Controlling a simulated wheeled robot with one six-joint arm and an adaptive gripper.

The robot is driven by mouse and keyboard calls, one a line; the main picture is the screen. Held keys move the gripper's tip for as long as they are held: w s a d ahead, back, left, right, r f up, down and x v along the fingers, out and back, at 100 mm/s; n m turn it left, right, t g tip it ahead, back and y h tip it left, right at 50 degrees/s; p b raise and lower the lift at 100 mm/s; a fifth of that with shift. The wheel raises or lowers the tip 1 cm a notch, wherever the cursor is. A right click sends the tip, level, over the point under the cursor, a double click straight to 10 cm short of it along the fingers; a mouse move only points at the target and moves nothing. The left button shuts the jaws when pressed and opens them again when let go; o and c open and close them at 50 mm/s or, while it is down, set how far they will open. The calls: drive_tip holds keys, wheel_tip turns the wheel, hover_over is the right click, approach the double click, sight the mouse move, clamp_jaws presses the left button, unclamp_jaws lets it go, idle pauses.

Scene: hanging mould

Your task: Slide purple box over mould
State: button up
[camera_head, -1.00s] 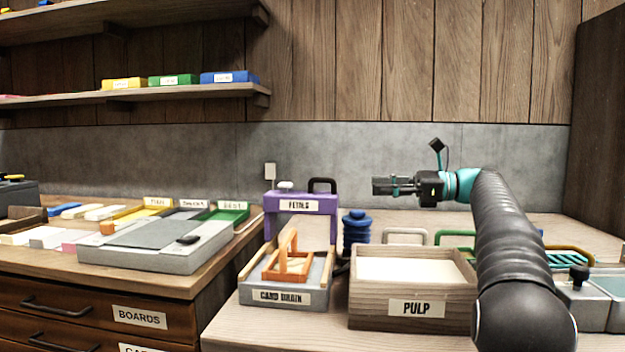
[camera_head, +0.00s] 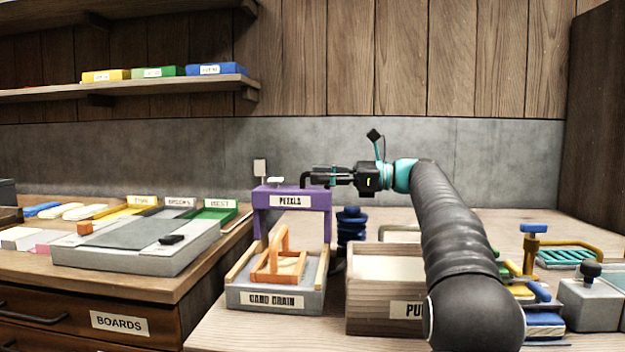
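A wooden box labelled "PULP" (camera_head: 385,314) stands right of the tray, with a dark blue stacked knob (camera_head: 351,230) behind it. A grey board (camera_head: 135,245) lies on the left bench. Blue and yellow tools (camera_head: 534,240) stand at the right.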

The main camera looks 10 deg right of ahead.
drive_tip(key=shift+x, duration=1.2)
clamp_jaws()
